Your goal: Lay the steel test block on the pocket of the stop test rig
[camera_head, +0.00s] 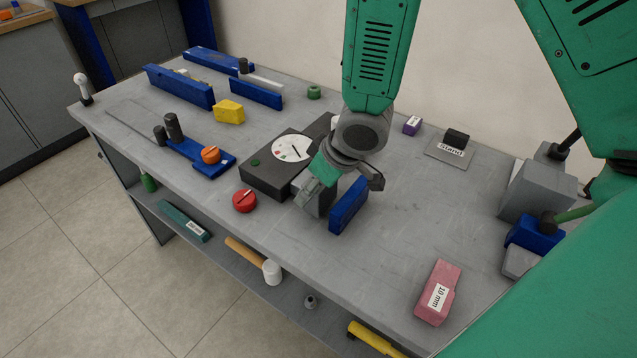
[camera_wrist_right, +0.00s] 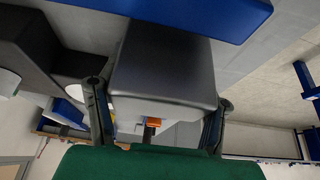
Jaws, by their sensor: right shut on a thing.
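My right gripper (camera_head: 338,182) reaches down at the middle of the bench. It is shut on the steel test block (camera_head: 318,201), a smooth grey block. In the right wrist view the block (camera_wrist_right: 165,65) fills the space between the two dark fingers (camera_wrist_right: 158,112). The stop test rig seems to be the dark box (camera_head: 264,182) with a white dial (camera_head: 291,148) and a blue upright plate (camera_head: 348,207). The block is between box and plate. My gripper hides the pocket, and I cannot tell whether the block touches it. My left gripper is out of view.
A red knob (camera_head: 244,201) stands in front of the dark box. A yellow block (camera_head: 229,112) and blue bars (camera_head: 180,88) lie to the left. A pink 10 mm block (camera_head: 437,291) lies near the right front. A stand plate (camera_head: 449,152) is behind. The bench right of the blue plate is clear.

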